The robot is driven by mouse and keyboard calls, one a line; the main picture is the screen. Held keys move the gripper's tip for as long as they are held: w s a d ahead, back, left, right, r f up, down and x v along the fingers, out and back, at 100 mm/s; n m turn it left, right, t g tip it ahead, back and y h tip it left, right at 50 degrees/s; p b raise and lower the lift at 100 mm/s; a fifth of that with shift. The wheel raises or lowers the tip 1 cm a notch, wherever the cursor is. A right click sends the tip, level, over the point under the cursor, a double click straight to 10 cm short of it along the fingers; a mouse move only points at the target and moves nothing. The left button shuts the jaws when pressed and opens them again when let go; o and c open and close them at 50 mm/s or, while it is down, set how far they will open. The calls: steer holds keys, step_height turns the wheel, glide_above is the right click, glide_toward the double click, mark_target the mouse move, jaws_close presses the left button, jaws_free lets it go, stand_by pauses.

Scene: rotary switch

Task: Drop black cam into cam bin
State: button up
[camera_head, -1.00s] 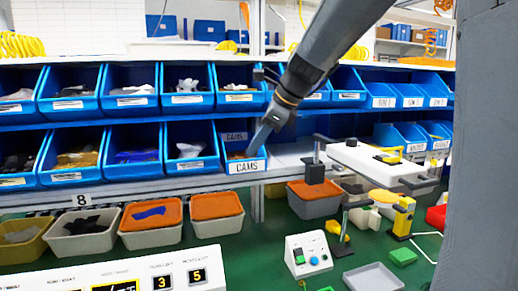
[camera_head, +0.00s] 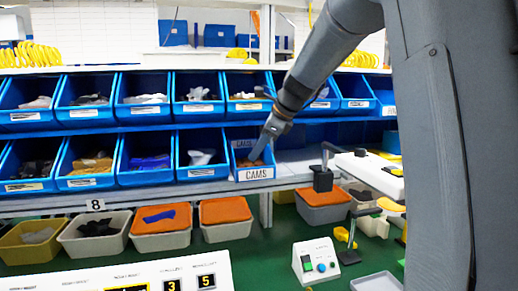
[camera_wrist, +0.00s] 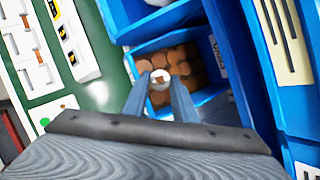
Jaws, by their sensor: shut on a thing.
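The blue cam bin (camera_head: 256,174), labelled CAMS, stands at the right end of the lower bin row. It also shows in the wrist view (camera_wrist: 208,94), with several brown round parts (camera_wrist: 180,62) inside. My gripper (camera_head: 256,156) reaches down into the bin's open front. In the wrist view my gripper (camera_wrist: 161,82) is over the brown parts, its fingers close together on a small round cam (camera_wrist: 160,75). This cam looks pale with a brownish middle, not clearly black. Whether it touches the parts below is unclear.
Blue bins (camera_head: 143,157) line both shelves to the left. Orange-lidded tubs (camera_head: 225,211) stand below on the green table. A white control box (camera_head: 316,262) with buttons and a white fixture (camera_head: 366,172) are to the right. A pale panel with displays (camera_head: 128,275) lies in front.

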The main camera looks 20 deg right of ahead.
steer(key=o, duration=1.1)
steer(key=shift+b+v, duration=0.9)
steer(key=shift+v, duration=2.95)
steer(key=s+a+f+n+g+h, duration=0.1)
steer(key=s+f+n, duration=0.6)
steer(key=s+f, duration=0.2)
steer(key=s+a+f+n+g+h, duration=0.1)
steer(key=s+f+n+g, duration=0.1)
steer(key=s+f+n, duration=0.6)
steer(key=s+a+f+n+g+h, duration=0.1)
steer(key=s+f+n+h, duration=0.1)
steer(key=s+f+n, duration=0.6)
steer(key=shift+s+a+f+g, duration=0.15)
steer(key=shift+s+f, duration=0.45)
steer(key=shift+f, duration=0.65)
steer(key=shift+s+f+g, duration=0.1)
steer(key=shift+s+f, duration=0.55)
steer(key=shift+f, duration=0.65)
steer(key=shift+s+a+f+g, duration=0.15)
steer(key=shift+s+f, duration=0.45)
steer(key=shift+f, duration=0.65)
